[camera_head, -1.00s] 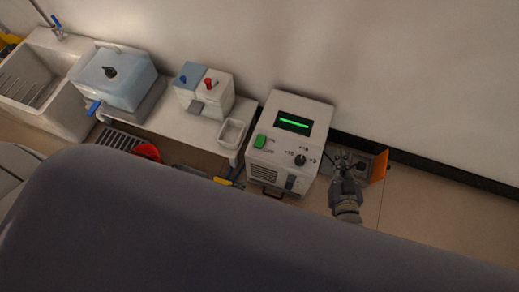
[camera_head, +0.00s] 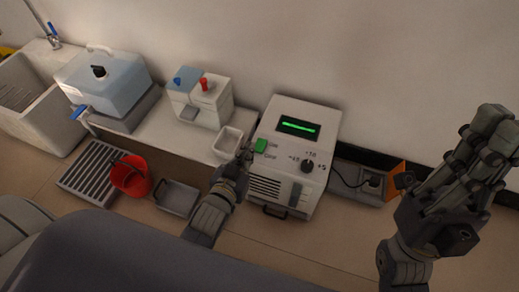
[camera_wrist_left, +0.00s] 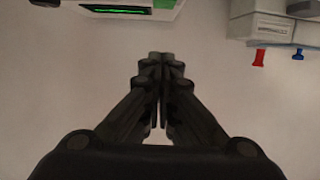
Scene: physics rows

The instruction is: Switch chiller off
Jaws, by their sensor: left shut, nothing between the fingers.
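The chiller is a white box (camera_head: 262,170) with a lit green display (camera_head: 299,126), a green switch (camera_head: 261,145) at its left and a black dial (camera_head: 307,166). My left gripper (camera_head: 244,156) is shut and empty, just left of and below the green switch; I cannot tell whether it touches the chiller. In the left wrist view my shut fingers (camera_wrist_left: 161,58) point toward the chiller side (camera_wrist_left: 130,13), seen in part at the top edge. My right gripper (camera_head: 500,128) is raised at the right, apart from the chiller; its opening is unclear.
A small white tray (camera_head: 229,141) stands beside the chiller, near my left gripper. A box with blue and red knobs (camera_head: 215,105) and a blue water bath (camera_head: 107,82) stand further left. A red bucket (camera_head: 133,182) is on the floor. An orange plate (camera_head: 397,176) is at the right.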

